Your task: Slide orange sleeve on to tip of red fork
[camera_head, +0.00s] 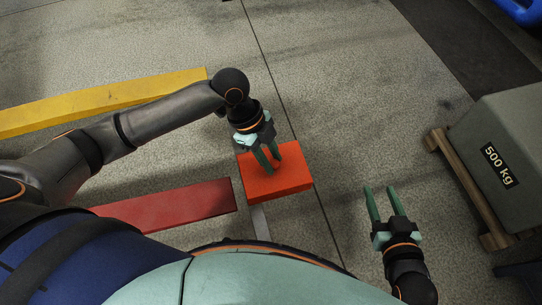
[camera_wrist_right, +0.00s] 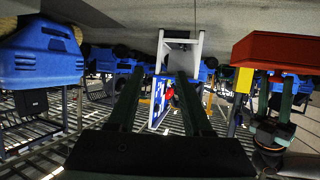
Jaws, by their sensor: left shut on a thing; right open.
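The orange sleeve (camera_head: 295,180) is a box-shaped block right of the red fork (camera_head: 165,207). Its left side lies close to the fork's right-hand tip, and I cannot tell whether they touch. My left gripper (camera_head: 271,163) is shut on the sleeve, its green fingers at the sleeve's far upper part. In the right wrist view, a red-orange block that looks like the sleeve (camera_wrist_right: 278,48) shows at the right with a green gripper against it. My right gripper (camera_head: 380,189) is open and empty, right of the sleeve; its two fingers also show in the right wrist view (camera_wrist_right: 157,80).
A yellow fork (camera_head: 105,103) lies beyond the red one, under my left arm. A grey 500 kg counterweight (camera_head: 497,160) on a wooden pallet (camera_head: 470,190) stands at the right. Blue machinery (camera_wrist_right: 40,55) shows in the right wrist view.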

